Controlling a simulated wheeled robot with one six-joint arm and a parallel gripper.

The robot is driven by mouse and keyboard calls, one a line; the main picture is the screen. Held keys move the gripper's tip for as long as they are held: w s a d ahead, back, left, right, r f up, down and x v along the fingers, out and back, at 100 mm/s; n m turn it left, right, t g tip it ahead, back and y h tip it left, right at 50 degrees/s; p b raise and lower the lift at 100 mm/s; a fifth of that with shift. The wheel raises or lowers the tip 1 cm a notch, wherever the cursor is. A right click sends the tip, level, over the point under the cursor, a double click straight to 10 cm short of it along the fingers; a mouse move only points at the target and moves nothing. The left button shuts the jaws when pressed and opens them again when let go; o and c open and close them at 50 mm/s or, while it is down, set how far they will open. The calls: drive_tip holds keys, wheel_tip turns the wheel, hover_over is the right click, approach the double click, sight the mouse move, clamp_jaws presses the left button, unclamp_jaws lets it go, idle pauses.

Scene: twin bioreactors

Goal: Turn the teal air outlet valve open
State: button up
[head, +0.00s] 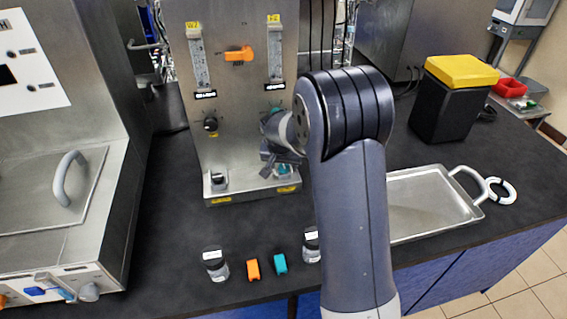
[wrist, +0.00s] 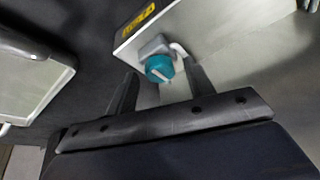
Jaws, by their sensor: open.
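The teal air outlet valve (wrist: 160,68) is a round knob with a pale bar across its face, on a grey fitting at the steel panel's lower ledge. In the head view a bit of its teal (head: 283,170) shows, mostly hidden by my gripper (head: 275,165). In the wrist view my gripper (wrist: 161,72) is open, its dark fingers on either side of the knob. The knob appears between the fingertips; I cannot tell whether they touch it.
The steel panel (head: 226,120) carries flow tubes, an orange handle (head: 238,54) and a black knob (head: 210,124). Orange (head: 253,269) and teal (head: 280,264) blocks and jars (head: 215,265) stand in front. A metal tray (head: 430,200) lies right.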

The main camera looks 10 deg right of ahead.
drive_tip(key=shift+c, duration=0.2)
drive_tip(key=c, duration=0.9)
drive_tip(key=shift+n, duration=0.4)
drive_tip(key=n, duration=0.1)
drive_tip(key=n+y, duration=0.1)
drive_tip(key=n+b, duration=0.1)
drive_tip(key=shift+d+f+n+y, duration=0.1)
drive_tip(key=shift+d+n+y, duration=0.2)
drive_tip(key=shift+y, duration=0.1)
drive_tip(key=n+y+b, duration=0.1)
drive_tip(key=n, duration=0.1)
drive_tip(key=n+b, duration=0.2)
drive_tip(key=shift+d+f+y, duration=0.15)
drive_tip(key=shift+y, duration=0.25)
drive_tip(key=n+b, duration=0.1)
drive_tip(key=n, duration=0.1)
drive_tip(key=n+g+y+b, duration=0.1)
drive_tip(key=n+b, duration=0.1)
drive_tip(key=n, duration=0.1)
drive_tip(key=shift+w+d, duration=0.15)
drive_tip(key=shift+w+r+n+g+y+b, duration=0.15)
drive_tip(key=shift+n+g+y+b, duration=0.2)
drive_tip(key=shift+n, duration=0.75)
drive_tip(key=shift+r+n+g+y+b, duration=0.1)
drive_tip(key=shift+n+g+y+b, duration=0.2)
drive_tip(key=shift+n, duration=0.8)
